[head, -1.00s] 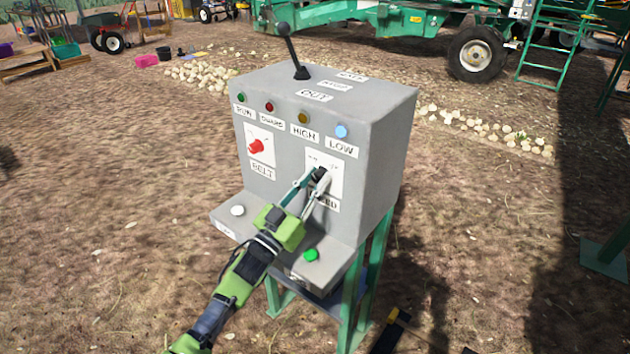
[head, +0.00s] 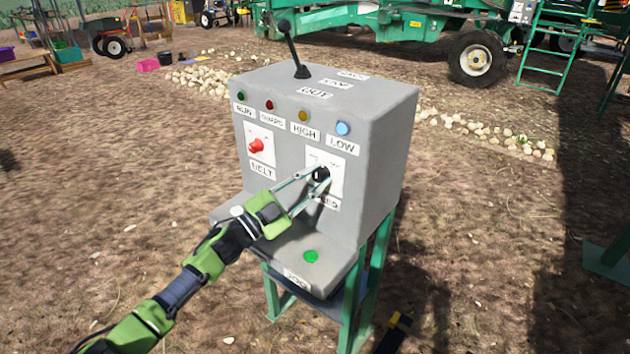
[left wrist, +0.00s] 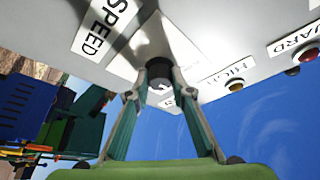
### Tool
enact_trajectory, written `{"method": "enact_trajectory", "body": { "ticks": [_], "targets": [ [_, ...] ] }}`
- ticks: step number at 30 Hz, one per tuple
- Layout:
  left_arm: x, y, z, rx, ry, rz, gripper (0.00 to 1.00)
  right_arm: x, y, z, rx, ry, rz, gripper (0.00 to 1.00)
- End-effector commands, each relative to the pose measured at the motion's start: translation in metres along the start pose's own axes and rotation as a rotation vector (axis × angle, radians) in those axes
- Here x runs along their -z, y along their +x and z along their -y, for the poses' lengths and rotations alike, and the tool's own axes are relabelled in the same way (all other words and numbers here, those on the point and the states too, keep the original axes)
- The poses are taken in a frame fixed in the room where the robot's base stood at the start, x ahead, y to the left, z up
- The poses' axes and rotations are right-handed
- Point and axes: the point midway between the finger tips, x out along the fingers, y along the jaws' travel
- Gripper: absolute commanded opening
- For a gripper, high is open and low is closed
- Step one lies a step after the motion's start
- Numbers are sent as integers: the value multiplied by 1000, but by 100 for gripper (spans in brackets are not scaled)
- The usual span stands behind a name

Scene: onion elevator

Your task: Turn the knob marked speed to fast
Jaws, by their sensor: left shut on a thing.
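The speed knob (head: 320,174) is black and sits on a white plate (head: 338,182) on the front of the grey control box (head: 390,135). The SPEED label shows in the left wrist view (left wrist: 105,22), partly hidden by my fingers in the head view. My left gripper (head: 315,180) is shut on the knob, a finger on either side. The left wrist view shows the knob (left wrist: 159,72) between the fingertips. The dial markings are too small to read. My right gripper is not in view.
A red belt knob (head: 257,146) sits left of the speed plate. A black lever (head: 290,48) stands on top. Coloured lamps line the upper front. A green button (head: 310,255) and a white button (head: 237,211) are on the lower ledge. Green machinery (head: 420,20) stands behind.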

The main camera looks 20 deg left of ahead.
Motion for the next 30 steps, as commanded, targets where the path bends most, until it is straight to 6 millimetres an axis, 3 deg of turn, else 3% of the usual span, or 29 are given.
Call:
{"method": "enact_trajectory", "body": {
  "ticks": [18,30],
  "targets": [
    [2,1,3,-219,526,0,0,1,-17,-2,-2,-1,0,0],
    [2,1,3,-304,733,0,0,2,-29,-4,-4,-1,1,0]
  ]
}}
